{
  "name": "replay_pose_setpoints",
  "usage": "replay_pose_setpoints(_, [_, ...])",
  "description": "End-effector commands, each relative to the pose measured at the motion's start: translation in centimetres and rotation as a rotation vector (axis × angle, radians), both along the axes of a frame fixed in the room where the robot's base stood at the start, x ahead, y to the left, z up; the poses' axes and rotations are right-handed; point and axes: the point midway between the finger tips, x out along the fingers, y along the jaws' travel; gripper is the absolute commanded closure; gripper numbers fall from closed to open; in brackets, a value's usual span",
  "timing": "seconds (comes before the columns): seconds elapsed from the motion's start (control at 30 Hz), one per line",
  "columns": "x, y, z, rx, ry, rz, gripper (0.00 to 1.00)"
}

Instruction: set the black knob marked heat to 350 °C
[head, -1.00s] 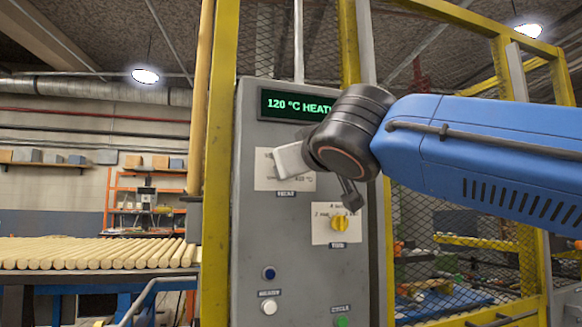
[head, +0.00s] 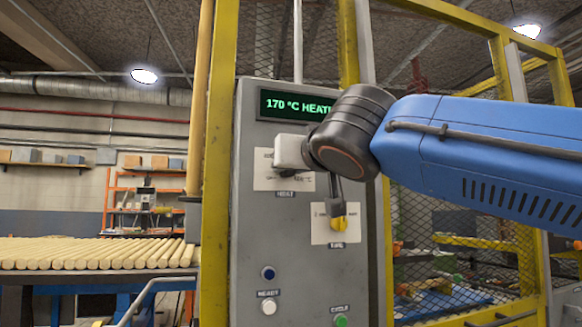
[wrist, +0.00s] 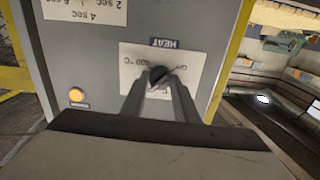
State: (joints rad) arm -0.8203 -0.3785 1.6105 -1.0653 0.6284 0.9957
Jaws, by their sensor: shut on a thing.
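The black heat knob (wrist: 158,76) sits on a pale scale card on the grey control panel. In the wrist view my gripper (wrist: 158,82) is shut on it, one finger on each side. In the head view the gripper and wrist cover the knob; part of its card (head: 264,180) shows. The green display (head: 297,106) reads "170 °C HEATI", and my wrist hides the end of the text. Most of the scale print around the knob is hidden or too small to read.
Below right of the heat card is a yellow timer knob (head: 339,223), partly behind my wrist's dark arm piece. Lower are a blue button (head: 268,272), a white button (head: 268,307) and a green button (head: 341,320). Yellow posts (head: 218,150) and mesh stand around the panel.

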Motion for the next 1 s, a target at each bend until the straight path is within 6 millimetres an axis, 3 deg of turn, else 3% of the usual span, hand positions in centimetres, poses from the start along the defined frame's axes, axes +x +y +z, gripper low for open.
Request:
replay_pose_setpoints(0.13, [0.1,0.0,-0.3,-0.002,0.005,-0.001,0.95])
replay_pose_setpoints(0.17, [0.1,0.0,-0.3,-0.002,0.005,-0.001,0.65])
replay_pose_setpoints(0.2, [0.1,0.0,-0.2,-0.002,0.005,-0.001,0.56])
replay_pose_setpoints(0.23, [0.1,0.0,-0.2,-0.002,0.004,-0.001,0.54])
replay_pose_setpoints(0.63, [-0.6,-0.1,0.0,-0.001,0.001,0.001,0.54])
replay_pose_setpoints(1.0, [-5.1,-1.3,0.0,-0.001,0.001,0.003,0.54])
